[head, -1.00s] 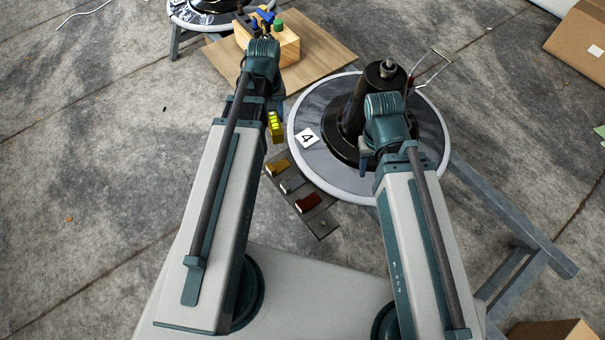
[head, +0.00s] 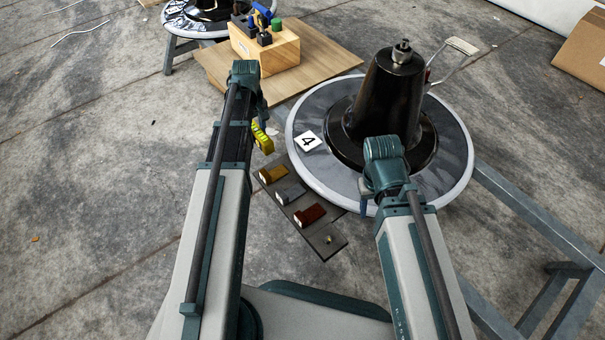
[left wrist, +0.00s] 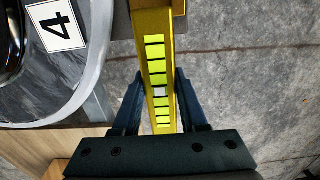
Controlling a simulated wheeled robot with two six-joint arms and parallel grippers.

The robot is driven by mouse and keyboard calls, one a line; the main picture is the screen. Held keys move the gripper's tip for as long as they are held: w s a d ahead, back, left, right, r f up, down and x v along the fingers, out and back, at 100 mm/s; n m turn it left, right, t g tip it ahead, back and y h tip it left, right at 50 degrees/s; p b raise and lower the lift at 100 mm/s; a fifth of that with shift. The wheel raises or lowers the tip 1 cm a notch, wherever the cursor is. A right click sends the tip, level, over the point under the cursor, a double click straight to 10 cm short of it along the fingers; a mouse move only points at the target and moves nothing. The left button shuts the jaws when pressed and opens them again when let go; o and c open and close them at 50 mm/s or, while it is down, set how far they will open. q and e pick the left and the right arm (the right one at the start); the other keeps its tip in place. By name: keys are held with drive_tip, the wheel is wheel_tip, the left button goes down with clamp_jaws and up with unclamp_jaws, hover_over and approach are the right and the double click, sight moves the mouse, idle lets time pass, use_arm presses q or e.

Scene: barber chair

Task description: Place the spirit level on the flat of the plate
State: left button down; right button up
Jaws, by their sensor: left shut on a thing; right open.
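The yellow spirit level (head: 262,138) is in my left gripper (head: 259,122), left of the round grey plate (head: 325,107). In the left wrist view the level (left wrist: 158,50) runs away between the two fingers of the left gripper (left wrist: 157,105), its vials bright green-yellow. The plate has a white rim, a label "4" (head: 308,141) and a black cone standing on its middle; its rim (left wrist: 97,70) also shows in the left wrist view, beside the level. My right gripper (head: 366,196) is by the plate's near edge, partly hidden by its arm, open and empty.
A dark strip (head: 322,237) with several coloured blocks lies near the plate's left front. A wooden block with tools (head: 270,52) stands on a board (head: 325,58) behind. A metal frame (head: 530,215) is at the right. Flat plate surface shows around the cone.

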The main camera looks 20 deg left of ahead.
use_arm(q)
drive_tip(key=b, duration=0.2)
hover_over(302, 169)
drive_tip(key=shift+d+f, duration=0.1)
drive_tip(key=shift+f, duration=0.65)
drive_tip(key=shift+f+b, duration=1.5)
drive_tip(key=shift+f, duration=0.25)
drive_tip(key=shift+f, duration=0.1)
drive_tip(key=shift+f, duration=0.15)
drive_tip(key=shift+c, duration=2.2)
unclamp_jaws()
